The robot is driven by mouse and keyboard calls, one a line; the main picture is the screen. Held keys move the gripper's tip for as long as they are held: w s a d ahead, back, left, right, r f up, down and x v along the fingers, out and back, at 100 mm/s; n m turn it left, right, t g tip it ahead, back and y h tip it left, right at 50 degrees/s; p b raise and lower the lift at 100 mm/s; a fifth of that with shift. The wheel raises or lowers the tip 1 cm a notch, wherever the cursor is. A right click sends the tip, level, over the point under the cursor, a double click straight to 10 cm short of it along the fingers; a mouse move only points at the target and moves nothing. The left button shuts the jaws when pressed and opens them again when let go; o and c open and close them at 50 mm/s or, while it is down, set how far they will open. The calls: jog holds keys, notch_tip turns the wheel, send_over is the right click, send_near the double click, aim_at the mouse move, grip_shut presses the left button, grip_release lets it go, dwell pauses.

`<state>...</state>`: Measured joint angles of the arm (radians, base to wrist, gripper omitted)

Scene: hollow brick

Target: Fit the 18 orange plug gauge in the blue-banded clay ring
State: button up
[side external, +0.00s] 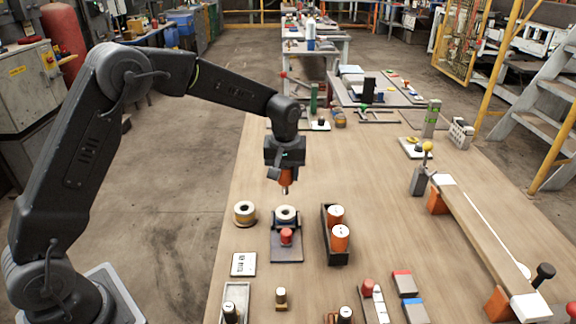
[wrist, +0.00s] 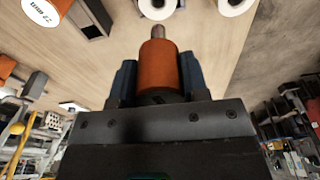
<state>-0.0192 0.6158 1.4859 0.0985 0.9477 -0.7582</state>
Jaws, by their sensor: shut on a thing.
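My gripper (side external: 285,168) is shut on an orange plug gauge (side external: 285,177), held nose down in the air above the table. In the wrist view, my gripper (wrist: 157,80) has its dark fingers on either side of the orange body (wrist: 158,62), and a metal nose sticks out beyond it. No number shows on the held gauge. The blue-banded clay ring (side external: 286,214) sits on a dark stand with a red knob, below and nearer the side camera than the gauge; the two are apart. Two pale rings are cut by the wrist view's top edge; their bands are unclear there.
A yellow-banded ring (side external: 245,214) stands just left of the blue-banded one. A black tray (side external: 326,246) on the right holds two upright orange gauges (side external: 340,237). A white card (side external: 243,264) lies in front. The table beyond the rings is mostly clear.

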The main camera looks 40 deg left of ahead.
aim_at(285, 168)
jog(key=shift+f, duration=2.4)
jog(key=shift+f, duration=2.45)
jog(key=o, duration=1)
jog(key=shift+o, duration=0.2)
jog(key=r, duration=0.9)
jog(key=s+d+r, duration=0.1)
jog(key=r, duration=0.3)
jog(key=shift+s+r, duration=0.1)
jog(key=shift+r, duration=0.3)
